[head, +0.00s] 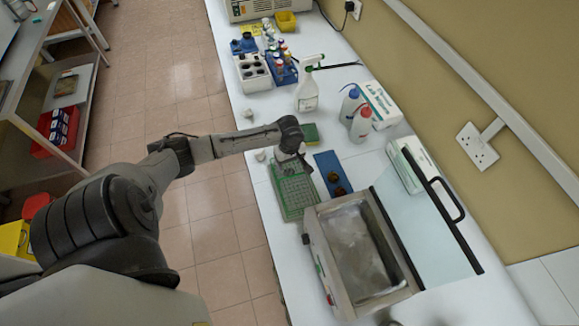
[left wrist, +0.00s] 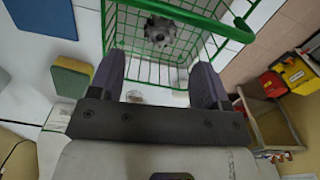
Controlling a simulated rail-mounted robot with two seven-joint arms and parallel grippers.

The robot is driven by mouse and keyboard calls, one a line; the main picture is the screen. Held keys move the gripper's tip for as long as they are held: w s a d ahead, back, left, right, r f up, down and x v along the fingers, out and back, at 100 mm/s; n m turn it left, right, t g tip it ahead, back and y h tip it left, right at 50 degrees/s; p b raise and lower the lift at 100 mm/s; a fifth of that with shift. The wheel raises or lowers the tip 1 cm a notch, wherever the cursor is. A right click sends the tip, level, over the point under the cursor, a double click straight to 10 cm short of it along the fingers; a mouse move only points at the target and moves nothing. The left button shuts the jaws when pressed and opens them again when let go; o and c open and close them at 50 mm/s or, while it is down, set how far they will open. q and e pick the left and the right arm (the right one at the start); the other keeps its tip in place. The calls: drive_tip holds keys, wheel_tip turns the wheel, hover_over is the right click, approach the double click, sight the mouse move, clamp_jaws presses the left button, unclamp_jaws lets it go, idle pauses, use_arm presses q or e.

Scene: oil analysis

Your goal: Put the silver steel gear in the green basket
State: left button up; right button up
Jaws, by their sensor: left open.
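The green wire basket (head: 294,197) stands on the white bench, left of a blue mat. In the left wrist view the basket (left wrist: 140,72) fills the top middle. The silver steel gear (left wrist: 158,31) shows there within the basket's wire outline, apart from my fingers. My left gripper (left wrist: 157,80) is open and empty, with its fingers spread to either side over the basket's near part. In the head view my left gripper (head: 293,160) is over the basket's far end and partly hides it. My right gripper is not in view.
A metal bath (head: 360,250) with a raised glass lid stands close in front right. A blue mat (head: 325,163) with two brown round items lies beside the basket. A sponge (head: 310,134), spray bottle (head: 307,95) and wash bottles (head: 361,124) stand beyond. Bare bench lies left of the sponge.

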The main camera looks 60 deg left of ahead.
sight(290, 171)
use_arm(q)
drive_tip(key=shift+r, duration=2.75)
